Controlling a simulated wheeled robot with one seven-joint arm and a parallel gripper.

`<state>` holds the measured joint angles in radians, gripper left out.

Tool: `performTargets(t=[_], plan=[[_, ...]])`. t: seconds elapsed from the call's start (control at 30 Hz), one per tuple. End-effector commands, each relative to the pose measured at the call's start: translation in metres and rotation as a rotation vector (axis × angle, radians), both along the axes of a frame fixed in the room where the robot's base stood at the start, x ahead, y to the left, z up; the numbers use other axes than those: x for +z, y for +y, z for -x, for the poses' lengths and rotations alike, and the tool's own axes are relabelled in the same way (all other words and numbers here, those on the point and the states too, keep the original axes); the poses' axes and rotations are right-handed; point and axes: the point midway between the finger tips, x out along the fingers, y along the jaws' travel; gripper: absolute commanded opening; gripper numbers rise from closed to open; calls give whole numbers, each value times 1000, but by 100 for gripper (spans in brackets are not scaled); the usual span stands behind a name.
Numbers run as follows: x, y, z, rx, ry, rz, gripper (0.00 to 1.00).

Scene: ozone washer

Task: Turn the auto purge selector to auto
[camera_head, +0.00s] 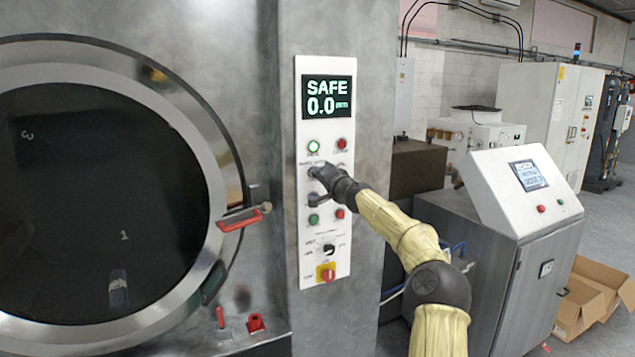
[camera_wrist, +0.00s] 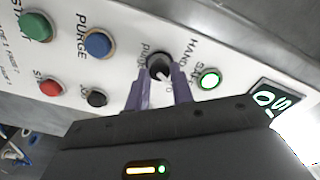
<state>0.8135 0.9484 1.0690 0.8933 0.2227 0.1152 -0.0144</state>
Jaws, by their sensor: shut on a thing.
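The auto purge selector (camera_wrist: 157,60) is a small round black knob on the white control panel (camera_head: 341,230). In the wrist view its upper part shows between my fingertips, with partly covered lettering around it. My gripper (camera_wrist: 161,74) has two purple-grey fingers closed on the selector, one on each side. In the head view my gripper (camera_head: 319,173) reaches the panel from the right and hides most of the selector. I cannot read clearly which way the knob points.
A lit green-ringed button (camera_wrist: 210,79) is right of the selector in the wrist view. A yellow-backed red switch (camera_head: 327,273) is low on the panel. A round door (camera_head: 100,190) stands left.

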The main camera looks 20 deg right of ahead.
Motion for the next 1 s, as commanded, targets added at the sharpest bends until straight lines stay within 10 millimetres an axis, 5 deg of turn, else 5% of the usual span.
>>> performTargets(t=[0.6, 0.63, 0.7, 1.0], plan=[[1, -12, 4, -13, 1, -64, 1], [1, -12, 4, -13, 1, -64, 27], [1, -11, 4, -13, 1, -63, 41], [0, 0, 0, 0, 2, -62, 44]])
